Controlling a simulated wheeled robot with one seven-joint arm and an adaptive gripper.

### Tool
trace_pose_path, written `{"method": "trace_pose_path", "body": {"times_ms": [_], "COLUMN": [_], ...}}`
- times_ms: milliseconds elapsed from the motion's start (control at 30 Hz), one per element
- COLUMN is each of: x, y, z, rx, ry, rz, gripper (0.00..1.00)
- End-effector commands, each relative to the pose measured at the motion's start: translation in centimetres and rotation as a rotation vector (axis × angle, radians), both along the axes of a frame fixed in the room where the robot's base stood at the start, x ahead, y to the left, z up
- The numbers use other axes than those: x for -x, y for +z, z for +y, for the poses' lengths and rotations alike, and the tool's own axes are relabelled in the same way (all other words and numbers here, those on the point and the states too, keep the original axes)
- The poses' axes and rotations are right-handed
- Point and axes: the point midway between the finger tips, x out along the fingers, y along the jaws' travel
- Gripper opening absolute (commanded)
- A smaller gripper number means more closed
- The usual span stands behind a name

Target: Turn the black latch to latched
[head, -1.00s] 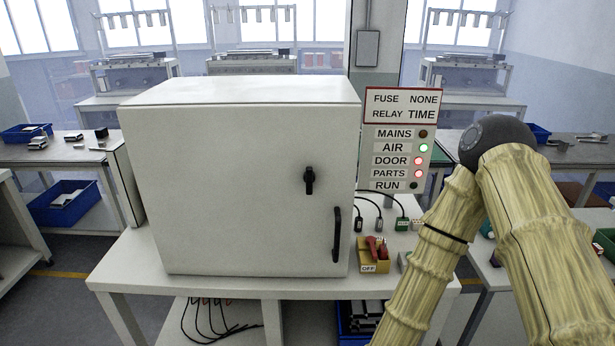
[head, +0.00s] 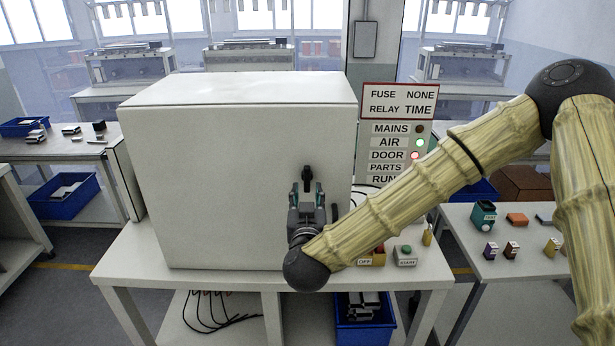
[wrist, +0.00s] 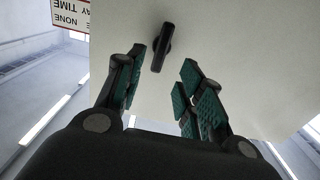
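The black latch (head: 307,178) is on the front door of the white cabinet (head: 225,190), near the door's right side. In the head view its upper part shows above my fingers and its lower part is partly hidden by them. In the wrist view the latch (wrist: 162,47) is a dark bar, slightly tilted, just beyond the fingertips. My gripper (head: 306,190) is in front of the door with its fingers up toward the latch. In the wrist view my gripper (wrist: 163,72) is open, with teal pads apart and nothing between them.
A black door handle (head: 335,213) is right of my gripper, partly hidden. A sign panel (head: 398,103) with indicator lamps stands right of the cabinet; the DOOR lamp is red. A start button box (head: 405,256) and an OFF switch box (head: 372,257) sit on the table under my arm.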

Motion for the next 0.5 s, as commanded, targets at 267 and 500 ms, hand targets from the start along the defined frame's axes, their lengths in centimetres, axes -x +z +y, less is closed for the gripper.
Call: {"method": "trace_pose_path", "body": {"times_ms": [267, 500], "x": [-4.6, -7.2], "y": [0.3, 0.1], "z": [-0.1, 0.0], "rx": [-0.002, -0.002], "ry": [-0.002, 0.000], "rz": [0.003, 0.002], "gripper": [0.38, 0.38]}}
